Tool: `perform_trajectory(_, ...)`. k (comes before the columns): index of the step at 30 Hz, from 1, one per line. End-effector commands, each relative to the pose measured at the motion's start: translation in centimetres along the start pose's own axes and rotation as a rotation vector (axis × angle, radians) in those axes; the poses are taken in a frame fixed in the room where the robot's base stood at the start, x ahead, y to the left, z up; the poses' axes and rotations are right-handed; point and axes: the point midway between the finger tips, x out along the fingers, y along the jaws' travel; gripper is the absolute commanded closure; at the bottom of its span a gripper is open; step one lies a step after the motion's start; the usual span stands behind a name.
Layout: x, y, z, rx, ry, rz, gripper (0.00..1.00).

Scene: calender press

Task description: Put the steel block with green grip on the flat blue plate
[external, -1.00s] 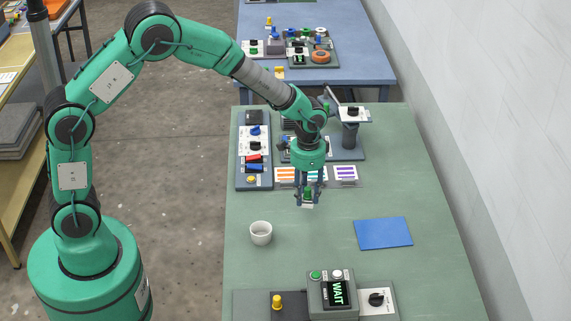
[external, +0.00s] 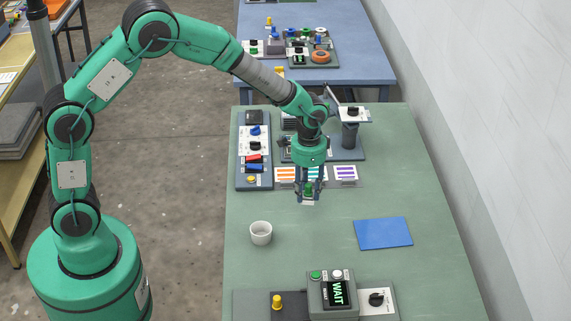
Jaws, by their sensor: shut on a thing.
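My gripper (external: 309,190) points down over the middle of the green table and is shut on the steel block with green grip (external: 308,198). The green grip shows between the fingers, with the pale block below it. I cannot tell how far the block is above the table. The flat blue plate (external: 383,233) lies on the table to the right of and nearer than my gripper. Its top is bare.
A white cup (external: 261,233) stands left of the plate. A control box with a WAIT display (external: 338,293) is at the near edge. A panel with coloured parts (external: 253,158) and striped cards (external: 345,173) lie behind the gripper. The table between cup and plate is clear.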

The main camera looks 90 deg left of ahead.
Motion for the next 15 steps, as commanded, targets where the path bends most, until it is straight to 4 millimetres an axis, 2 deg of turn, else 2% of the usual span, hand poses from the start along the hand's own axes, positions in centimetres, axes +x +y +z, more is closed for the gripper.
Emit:
perform_trajectory(8, 0.4, 2.3, -1.0, -0.03, -0.002, 0.0, 1.0)
perform_trajectory(15, 1.4, 5.9, -2.1, -0.082, -0.002, 0.0, 1.0)
